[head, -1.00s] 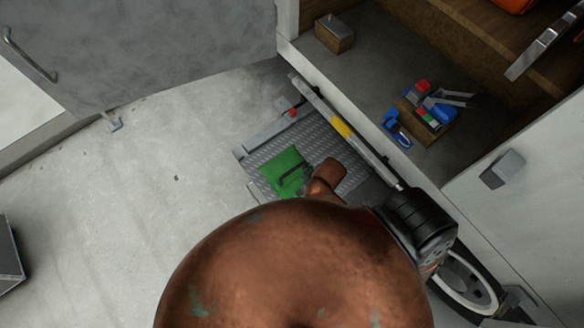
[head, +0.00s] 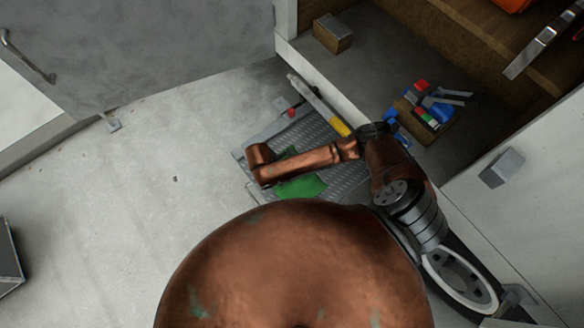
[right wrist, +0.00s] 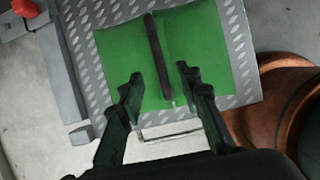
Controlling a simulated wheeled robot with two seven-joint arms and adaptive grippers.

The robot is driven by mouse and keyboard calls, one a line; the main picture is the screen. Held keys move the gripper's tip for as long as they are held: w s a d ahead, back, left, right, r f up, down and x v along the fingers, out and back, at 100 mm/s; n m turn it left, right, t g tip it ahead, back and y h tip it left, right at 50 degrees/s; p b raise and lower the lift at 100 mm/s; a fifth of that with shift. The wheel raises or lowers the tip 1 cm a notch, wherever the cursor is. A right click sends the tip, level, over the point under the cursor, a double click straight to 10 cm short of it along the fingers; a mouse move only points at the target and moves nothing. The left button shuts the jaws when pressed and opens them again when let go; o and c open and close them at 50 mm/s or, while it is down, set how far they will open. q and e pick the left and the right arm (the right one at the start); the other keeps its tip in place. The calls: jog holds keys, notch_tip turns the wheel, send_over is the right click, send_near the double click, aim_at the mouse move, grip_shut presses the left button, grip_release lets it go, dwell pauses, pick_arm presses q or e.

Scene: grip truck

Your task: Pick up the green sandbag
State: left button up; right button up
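The green sandbag (head: 303,187) lies on a grey diamond-plate platform (head: 316,133) at the truck's side. In the head view my arm covers part of it. In the right wrist view the sandbag (right wrist: 203,35) shows with a dark strap handle (right wrist: 157,55) across its middle. My right gripper (right wrist: 158,80) is open, its two dark fingers pointing at the bag. The handle appears between the fingertips in the picture; I see no contact, and the height gap cannot be told. In the head view the right gripper is hidden by my arm. My left gripper is not in view.
A yellow-marked rail (head: 340,127) runs beside the platform. An open compartment holds a brown box (head: 333,33) and a wooden block with blue and red tools (head: 430,112). A red knob (right wrist: 25,8) sits by the platform's edge.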

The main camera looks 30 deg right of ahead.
jog(key=d+f, duration=0.1)
jog(key=d+f+b, duration=0.1)
jog(key=shift+w+f, duration=0.2)
jog(key=shift+f, duration=0.15)
jog(key=b+x, duration=0.1)
jog(key=x, duration=0.3)
jog(key=shift+s+d+f, duration=0.1)
jog(key=shift+d+f, duration=0.15)
jog(key=shift+f, duration=0.1)
jog(key=shift+f, duration=0.2)
grip_shut()
dwell(0.4)
dwell(0.6)
jog(key=shift+w+r, duration=0.15)
jog(key=shift+w, duration=0.05)
